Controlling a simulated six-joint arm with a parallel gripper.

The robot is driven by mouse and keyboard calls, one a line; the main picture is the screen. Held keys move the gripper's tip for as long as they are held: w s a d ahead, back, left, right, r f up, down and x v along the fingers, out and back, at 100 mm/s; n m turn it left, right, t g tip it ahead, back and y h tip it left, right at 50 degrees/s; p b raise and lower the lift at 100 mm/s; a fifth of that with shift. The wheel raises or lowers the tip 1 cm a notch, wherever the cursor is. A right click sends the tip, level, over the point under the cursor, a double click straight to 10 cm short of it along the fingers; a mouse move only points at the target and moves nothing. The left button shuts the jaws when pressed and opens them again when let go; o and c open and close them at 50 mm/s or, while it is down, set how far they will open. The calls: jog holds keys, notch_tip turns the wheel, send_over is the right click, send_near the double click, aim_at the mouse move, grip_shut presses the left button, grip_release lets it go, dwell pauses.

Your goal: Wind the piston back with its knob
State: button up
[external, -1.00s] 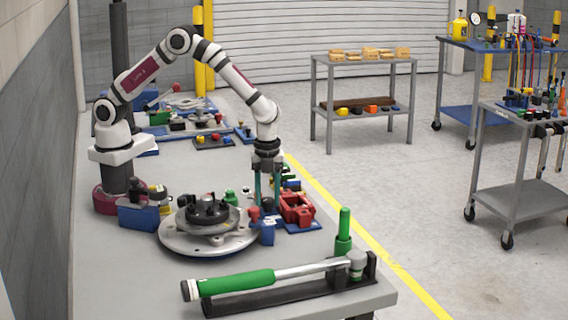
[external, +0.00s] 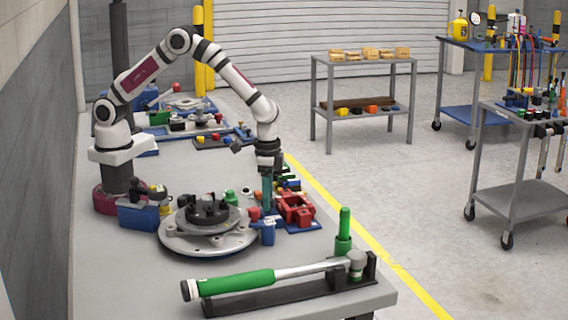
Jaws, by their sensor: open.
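A red caliper-like fixture (external: 296,208) sits on a blue base plate at the right side of the bench. A small red part (external: 254,214), perhaps the knob, shows just left of my fingertips, above a blue block (external: 267,232). I cannot clearly make out the piston. My gripper (external: 267,208) points straight down with its teal fingers between the small red part and the red fixture. The fingers line up in this view, so the gap between them is hidden. My gripper is open, and I cannot tell whether it touches anything.
A brake disc with a black hub (external: 208,211) lies left of my gripper. A green-handled torque wrench (external: 236,283) rests in a black cradle along the front edge, beside an upright green handle (external: 344,230). Small coloured parts stand behind the fixture.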

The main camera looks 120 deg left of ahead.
jog(key=n, duration=1.2)
jog(key=shift+n, duration=0.4)
notch_tip(320, 180, up, 16)
jog(key=n, duration=0.1)
jog(key=s+d+r+m, duration=0.2)
jog(key=s+d+m, duration=0.1)
jog(key=s+m, duration=0.3)
jog(key=s+d+r+m, duration=0.25)
jog(key=s+m, duration=0.25)
jog(key=s, duration=0.3)
jog(key=s+d+f+m+y, duration=0.1)
jog(key=s+f+m, duration=0.2)
jog(key=s+m, duration=0.9)
jog(key=s, duration=0.5)
jog(key=shift+f+y, duration=0.2)
jog(key=shift+y, duration=0.2)
